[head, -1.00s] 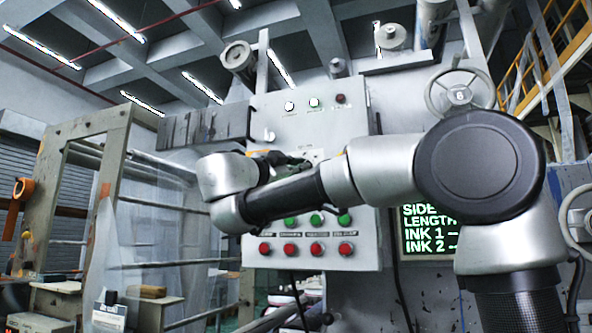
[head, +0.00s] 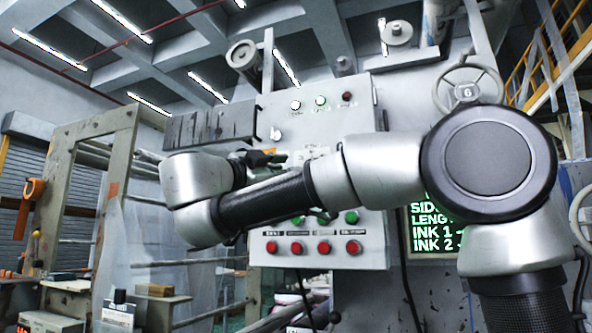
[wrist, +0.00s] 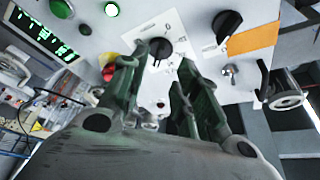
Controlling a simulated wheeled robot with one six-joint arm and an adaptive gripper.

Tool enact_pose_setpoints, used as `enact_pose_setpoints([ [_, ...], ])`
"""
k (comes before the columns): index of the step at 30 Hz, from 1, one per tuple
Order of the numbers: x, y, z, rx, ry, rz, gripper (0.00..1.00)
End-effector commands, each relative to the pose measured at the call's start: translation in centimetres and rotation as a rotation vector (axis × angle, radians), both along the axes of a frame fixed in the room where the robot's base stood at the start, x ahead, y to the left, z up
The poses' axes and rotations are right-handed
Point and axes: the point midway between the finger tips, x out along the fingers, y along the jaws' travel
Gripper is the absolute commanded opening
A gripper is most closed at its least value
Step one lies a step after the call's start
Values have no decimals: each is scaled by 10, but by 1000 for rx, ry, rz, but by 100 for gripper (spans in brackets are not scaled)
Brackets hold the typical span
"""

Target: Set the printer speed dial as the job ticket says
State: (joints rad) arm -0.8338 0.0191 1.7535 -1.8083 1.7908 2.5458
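A black rotary knob (wrist: 161,48) on a white scale plate (wrist: 150,30) sits ahead of my gripper (wrist: 158,66) in the wrist view. The two fingers are apart, with the knob appearing between and beyond their tips; contact cannot be told. A second black knob (wrist: 228,24) is beside an orange label (wrist: 252,39). Neither the scale marks nor which knob is the speed dial can be read. In the head view, my gripper (head: 262,158) is in front of the grey control panel (head: 350,108), and my arm hides the dials. No readable job ticket shows.
A green-text screen (head: 424,242), partly hidden by my arm, shows side, length and ink lines. Red buttons (head: 298,248) run along the panel's bottom. In the wrist view, a red button (wrist: 108,66) is by the left finger and a metal switch (wrist: 231,71) to the right.

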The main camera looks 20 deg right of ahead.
Motion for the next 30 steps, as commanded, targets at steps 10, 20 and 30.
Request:
enact_pose_setpoints([
  [10,-22,29,-11,-1,1,0,31],
  [20,-22,29,-11,-1,1,0,31],
  [30,-19,31,-11,-87,118,-25,31],
])
